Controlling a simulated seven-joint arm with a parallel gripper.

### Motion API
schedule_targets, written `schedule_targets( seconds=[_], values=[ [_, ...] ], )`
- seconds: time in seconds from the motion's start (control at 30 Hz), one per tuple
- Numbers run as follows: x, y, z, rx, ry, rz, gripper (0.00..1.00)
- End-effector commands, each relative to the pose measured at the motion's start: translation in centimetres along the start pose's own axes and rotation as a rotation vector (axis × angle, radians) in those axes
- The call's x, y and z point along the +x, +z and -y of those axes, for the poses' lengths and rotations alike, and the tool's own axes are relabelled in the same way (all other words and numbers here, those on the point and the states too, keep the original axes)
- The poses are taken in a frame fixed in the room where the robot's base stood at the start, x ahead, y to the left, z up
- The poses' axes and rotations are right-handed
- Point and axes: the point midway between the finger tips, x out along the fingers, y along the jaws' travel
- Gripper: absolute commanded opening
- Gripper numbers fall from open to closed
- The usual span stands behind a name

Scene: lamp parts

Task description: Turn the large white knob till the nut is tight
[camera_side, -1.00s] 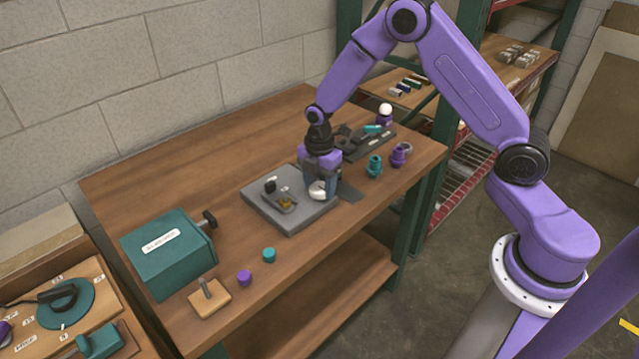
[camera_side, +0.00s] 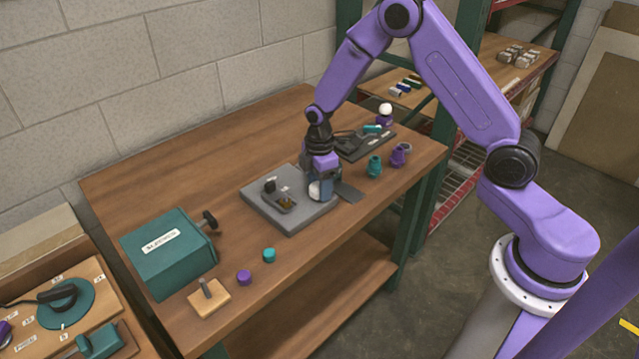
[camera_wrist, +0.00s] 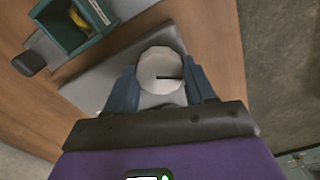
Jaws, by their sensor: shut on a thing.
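The large white knob (camera_wrist: 161,68) sits between the two blue fingers of my gripper (camera_wrist: 162,88) in the wrist view, and a dark line marks its face. In the side view the white knob (camera_side: 315,189) shows at the right part of the grey plate (camera_side: 290,224), partly covered by my gripper (camera_side: 321,190). My gripper is shut on the knob from above. The nut cannot be made out in either view. A small fixture with a brass-coloured piece (camera_side: 286,203) stands on the plate left of the knob.
A teal box with a black handle (camera_side: 165,254) stands at the left of the bench. A purple cap (camera_side: 244,277) and a teal cap (camera_side: 269,255) lie near the front edge. Teal (camera_side: 374,167) and purple (camera_side: 398,155) parts stand at the right. The bench's back left is clear.

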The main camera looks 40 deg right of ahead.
Motion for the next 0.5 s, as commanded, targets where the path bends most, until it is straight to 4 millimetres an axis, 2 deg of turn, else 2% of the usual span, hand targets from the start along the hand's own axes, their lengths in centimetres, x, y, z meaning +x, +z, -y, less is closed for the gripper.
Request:
schedule_targets(
  seconds=[0.5],
  values=[
    [-0.07,-0.05,0.02,0.489,0.000,0.000,0.24]
  ],
)
